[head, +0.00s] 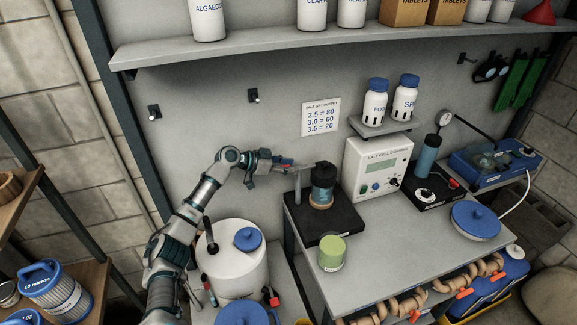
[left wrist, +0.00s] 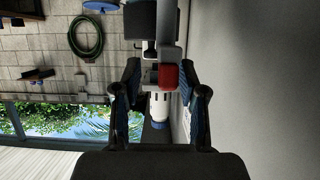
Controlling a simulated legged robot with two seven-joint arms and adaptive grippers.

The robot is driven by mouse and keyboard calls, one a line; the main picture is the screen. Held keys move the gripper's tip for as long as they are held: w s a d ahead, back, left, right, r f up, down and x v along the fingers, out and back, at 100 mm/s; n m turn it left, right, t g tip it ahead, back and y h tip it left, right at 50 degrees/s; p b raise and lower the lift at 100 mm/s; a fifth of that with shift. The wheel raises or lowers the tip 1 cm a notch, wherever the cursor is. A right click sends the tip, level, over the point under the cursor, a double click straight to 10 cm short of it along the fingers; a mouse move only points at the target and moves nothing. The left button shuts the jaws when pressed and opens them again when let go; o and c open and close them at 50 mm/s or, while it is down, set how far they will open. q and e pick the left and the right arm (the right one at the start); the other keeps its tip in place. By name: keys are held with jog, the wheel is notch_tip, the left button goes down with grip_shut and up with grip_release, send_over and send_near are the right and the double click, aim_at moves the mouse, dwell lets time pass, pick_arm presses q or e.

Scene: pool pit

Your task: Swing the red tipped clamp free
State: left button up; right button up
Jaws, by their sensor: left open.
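The clamp's red tip (left wrist: 168,75) shows in the left wrist view, on the end of a grey arm. It lies between the two fingers of my left gripper (left wrist: 168,92), with a gap on each side. In the head view my left gripper (head: 285,166) reaches in from the left, at the height of the clamp's top. The grey clamp post (head: 298,187) stands on a black base (head: 335,222), beside a dark cylinder with a teal body (head: 322,190). My right gripper is not in view.
A green-topped jar (head: 332,252) stands in front of the black base. A white salt cell control box (head: 378,168) stands to the right. A white tank (head: 235,262) with a blue cap is below my left arm. A long shelf (head: 300,45) runs above.

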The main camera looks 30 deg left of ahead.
pick_arm(q)
jog(key=shift+s+a+f, duration=0.1)
jog(key=shift+a+f, duration=0.05)
jog(key=shift+a, duration=0.5)
jog(key=shift+a+f, duration=0.1)
jog(key=shift+a, duration=0.3)
jog(key=c, duration=0.8)
jog(key=shift+s+d, duration=0.15)
jog(key=shift+s, duration=0.05)
jog(key=shift+w+d+r, duration=0.1)
jog(key=shift+d+r, duration=0.15)
jog(key=shift+d, duration=0.15)
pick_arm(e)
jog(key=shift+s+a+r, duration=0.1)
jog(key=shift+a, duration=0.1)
pick_arm(q)
jog(key=shift+a, duration=0.15)
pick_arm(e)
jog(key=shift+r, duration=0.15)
pick_arm(q)
jog(key=shift+p, duration=0.3)
jog(key=shift+r+n+t+p, duration=0.1)
jog(key=shift+n+t+p, duration=0.2)
jog(key=shift+n+p, duration=0.1)
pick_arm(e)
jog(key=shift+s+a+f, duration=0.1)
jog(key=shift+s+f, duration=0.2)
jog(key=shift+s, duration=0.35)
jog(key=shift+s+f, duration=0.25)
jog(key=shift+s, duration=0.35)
